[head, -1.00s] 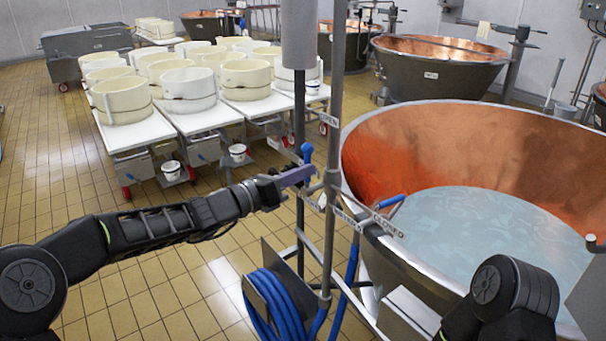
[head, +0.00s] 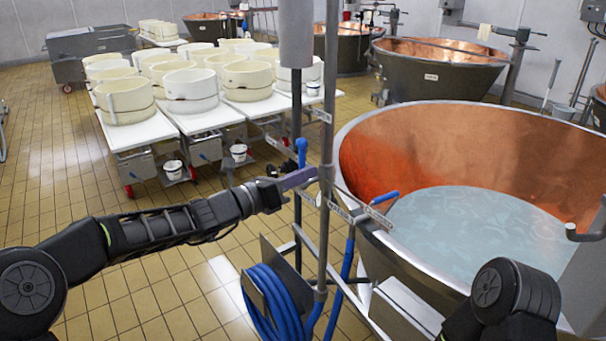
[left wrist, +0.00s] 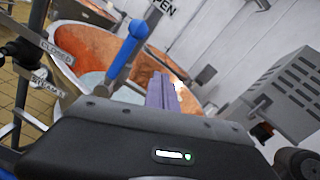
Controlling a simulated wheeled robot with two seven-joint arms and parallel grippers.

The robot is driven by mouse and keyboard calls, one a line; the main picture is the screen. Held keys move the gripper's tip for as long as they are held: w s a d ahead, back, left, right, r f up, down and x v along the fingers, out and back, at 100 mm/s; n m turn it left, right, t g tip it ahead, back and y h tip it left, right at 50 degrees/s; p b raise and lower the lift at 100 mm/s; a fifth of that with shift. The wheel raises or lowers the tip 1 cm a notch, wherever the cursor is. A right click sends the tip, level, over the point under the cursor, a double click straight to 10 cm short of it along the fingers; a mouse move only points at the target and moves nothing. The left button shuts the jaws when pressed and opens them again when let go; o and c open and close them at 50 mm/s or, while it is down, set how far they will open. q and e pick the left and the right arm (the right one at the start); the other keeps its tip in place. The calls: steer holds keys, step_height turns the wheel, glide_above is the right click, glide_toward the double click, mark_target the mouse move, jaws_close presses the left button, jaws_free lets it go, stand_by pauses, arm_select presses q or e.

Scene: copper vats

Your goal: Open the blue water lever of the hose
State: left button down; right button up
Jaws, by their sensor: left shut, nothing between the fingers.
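A blue lever handle (head: 302,150) stands upright on the hose station's pipework, just behind my left gripper; a blue lever in the left wrist view (left wrist: 124,55) stands left of the fingers. Which is the water lever I cannot tell. My left gripper (head: 302,178) is shut and empty, its purple fingers by the upright pole; the left wrist view also shows these fingers (left wrist: 162,94). Contact with a lever is not clear. The blue hose (head: 270,300) hangs coiled below. My right gripper is out of view.
An upright metal pole (head: 328,130) stands right of the fingers, with sign plates around it. A large copper vat (head: 440,130) holding pale liquid fills the right. White tables (head: 135,132) with several cream moulds stand behind. The tiled floor (head: 60,180) at left is clear.

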arm_select(q)
steer(key=b+v, duration=0.2)
steer(key=v, duration=0.7)
steer(key=shift+s+a+r, duration=0.15)
steer(key=shift+s+a, duration=0.1)
steer(key=shift+a, duration=0.1)
steer(key=s+a+f+m+g+y, duration=0.25)
steer(key=f+m, duration=0.25)
steer(key=f, duration=0.7)
steer(key=s+a+f+m+g+y, duration=0.15)
steer(key=s+f+m+y, duration=0.3)
steer(key=f, duration=0.75)
steer(key=s+a+f+m+g+y, duration=0.1)
steer(key=s+f+m+g+y, duration=0.15)
steer(key=f+m, duration=0.65)
steer(key=s+d+f+m+g, duration=0.1)
steer(key=s+f+m, duration=0.2)
steer(key=s+f, duration=0.3)
steer(key=s+d+f+m+g, duration=0.1)
steer(key=s+d+f+m, duration=0.1)
steer(key=s+f, duration=0.5)
steer(key=s+d+f+m+g+y, duration=0.1)
steer(key=s+d+f+m+g, duration=0.1)
steer(key=s+f+m, duration=0.2)
steer(key=s+f, duration=0.3)
steer(key=s, duration=0.5)
steer(key=shift+s+m, duration=0.35)
steer(key=shift+s, duration=0.05)
